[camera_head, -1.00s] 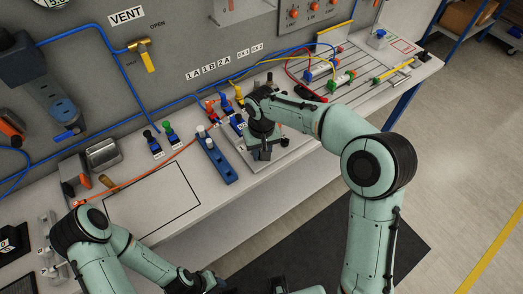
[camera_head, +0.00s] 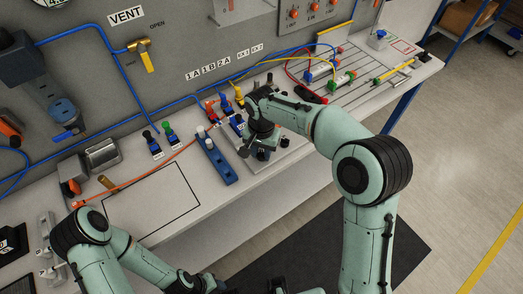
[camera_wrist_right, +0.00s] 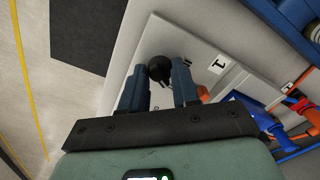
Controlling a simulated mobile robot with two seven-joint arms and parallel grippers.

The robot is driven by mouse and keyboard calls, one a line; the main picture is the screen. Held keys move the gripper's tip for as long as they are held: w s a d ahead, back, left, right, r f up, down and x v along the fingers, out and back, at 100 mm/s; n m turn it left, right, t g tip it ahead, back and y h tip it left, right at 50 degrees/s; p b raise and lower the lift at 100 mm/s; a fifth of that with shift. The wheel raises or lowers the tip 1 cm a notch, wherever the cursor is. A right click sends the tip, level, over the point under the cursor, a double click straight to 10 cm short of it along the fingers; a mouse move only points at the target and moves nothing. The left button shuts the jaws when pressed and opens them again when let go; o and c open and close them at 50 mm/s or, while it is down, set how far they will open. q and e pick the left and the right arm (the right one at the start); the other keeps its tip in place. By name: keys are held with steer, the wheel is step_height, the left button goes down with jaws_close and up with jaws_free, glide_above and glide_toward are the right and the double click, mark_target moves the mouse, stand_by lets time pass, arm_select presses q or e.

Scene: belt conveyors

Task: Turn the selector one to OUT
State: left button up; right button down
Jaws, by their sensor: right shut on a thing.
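Selector one is a black round knob (camera_wrist_right: 159,68) on a pale plate, with a label reading 1 (camera_wrist_right: 219,64) beside it in the right wrist view. My right gripper (camera_wrist_right: 161,82) has its two dark blue fingers on either side of the knob, shut on it. In the head view my right gripper (camera_head: 254,146) is low over the plate near the front of the bench, and my wrist hides part of the plate. The OUT mark cannot be read.
A blue block with white-topped parts (camera_head: 215,160) stands left of my right gripper. Red, blue and yellow hoses and fittings (camera_head: 226,106) lie behind it. An outlined empty area (camera_head: 150,200) is on the bench at the left.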

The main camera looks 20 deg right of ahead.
mark_target(262, 153)
stand_by(0.4)
steer(key=c, duration=0.8)
jaws_free()
steer(key=shift+r, duration=0.1)
arm_select(q)
steer(key=shift+w+r+p, duration=0.4)
steer(key=shift+r+p, duration=0.1)
steer(key=shift+r, duration=0.1)
steer(key=shift+w+r+p, duration=0.35)
steer(key=shift+r+p, duration=0.15)
steer(key=shift+r, duration=0.1)
arm_select(e)
step_height(262, 153, up, 13)
steer(key=shift+r, duration=0.15)
arm_select(q)
steer(key=shift+s, duration=0.1)
